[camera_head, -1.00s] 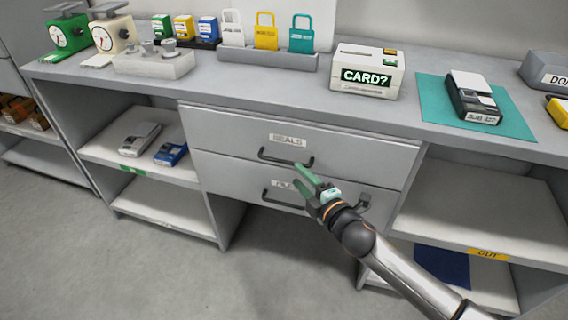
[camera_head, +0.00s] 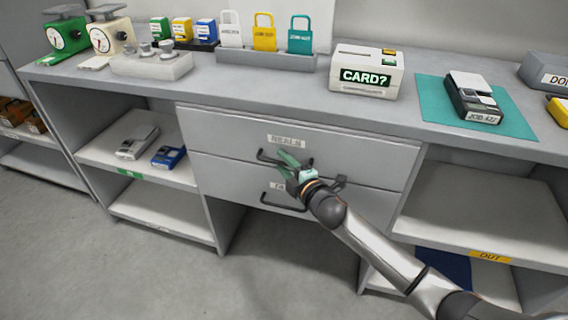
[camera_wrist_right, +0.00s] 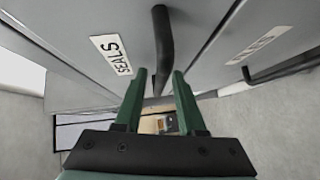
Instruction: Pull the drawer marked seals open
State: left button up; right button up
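The drawer marked seals (camera_head: 225,128) is the upper of two grey drawers under the counter and looks shut. Its label (camera_head: 286,141) also shows in the right wrist view (camera_wrist_right: 111,54). Its dark bar handle (camera_head: 264,157) is partly hidden by my right gripper (camera_head: 286,160). In the right wrist view the handle (camera_wrist_right: 163,45) runs down between the two green fingers (camera_wrist_right: 157,88), which are apart. I cannot tell whether either finger touches it. My left gripper is not in view.
The lower drawer's handle (camera_head: 275,203) is just below my right gripper. The counter above carries a card machine (camera_head: 366,92), a teal mat (camera_head: 431,98) and a rack of padlocks (camera_head: 270,60). Open shelves flank the drawers. The floor in front (camera_head: 160,270) is clear.

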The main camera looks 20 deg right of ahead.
grip_shut()
dwell(1.2)
